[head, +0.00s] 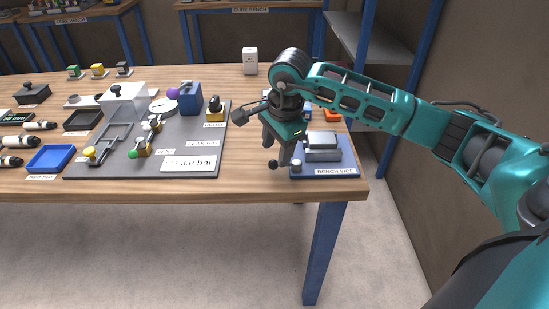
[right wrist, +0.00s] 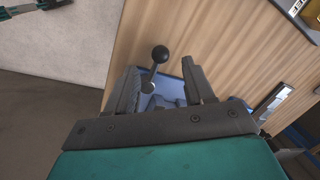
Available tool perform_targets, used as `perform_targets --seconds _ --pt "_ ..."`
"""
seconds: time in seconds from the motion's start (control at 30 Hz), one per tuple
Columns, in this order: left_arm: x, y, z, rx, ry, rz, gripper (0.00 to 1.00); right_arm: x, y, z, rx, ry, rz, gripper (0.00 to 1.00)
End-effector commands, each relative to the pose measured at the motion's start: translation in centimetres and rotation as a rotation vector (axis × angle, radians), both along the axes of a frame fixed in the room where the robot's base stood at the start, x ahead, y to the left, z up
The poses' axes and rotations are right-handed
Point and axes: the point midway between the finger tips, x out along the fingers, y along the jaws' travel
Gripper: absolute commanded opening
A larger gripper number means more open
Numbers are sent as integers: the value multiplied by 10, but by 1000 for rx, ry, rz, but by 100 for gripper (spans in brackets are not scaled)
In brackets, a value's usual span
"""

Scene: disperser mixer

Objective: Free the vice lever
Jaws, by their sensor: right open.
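The bench vice (head: 323,148) stands on a blue base (head: 345,169) at the table's front right corner. Its lever ends in a black ball knob (head: 272,164), which also shows in the right wrist view (right wrist: 160,53). There a short rod runs from the knob down to a round grey pivot (right wrist: 148,88). My right gripper (head: 277,153) is above the vice's left side and points down. In the right wrist view its fingers (right wrist: 160,67) are open, with the lever showing between them. I cannot tell whether either finger touches it. My left gripper is not in view.
A grey panel (head: 195,183) with a gauge label, valves and small fixtures lies left of the vice. A strip of bare wood separates them. A blue tray (head: 51,158) is at the far left, and a white box (head: 250,61) stands at the back.

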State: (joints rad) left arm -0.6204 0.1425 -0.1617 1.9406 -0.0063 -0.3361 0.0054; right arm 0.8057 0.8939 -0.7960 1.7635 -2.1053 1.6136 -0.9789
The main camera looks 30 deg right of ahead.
Motion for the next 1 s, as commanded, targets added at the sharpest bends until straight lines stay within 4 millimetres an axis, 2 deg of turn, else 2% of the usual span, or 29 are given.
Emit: perform_targets --seconds 0.1,0.23,0.4,0.63,1.0 --pt "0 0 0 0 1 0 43 3 0 -21 0 4 -1 53" --pt "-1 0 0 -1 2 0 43 6 1 -35 1 2 0 53" --pt "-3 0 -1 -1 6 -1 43 8 1 -42 1 0 0 53" --pt "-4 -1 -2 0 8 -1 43 8 1 -43 1 0 0 53" --pt "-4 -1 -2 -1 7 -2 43 8 1 -42 1 -1 0 18"
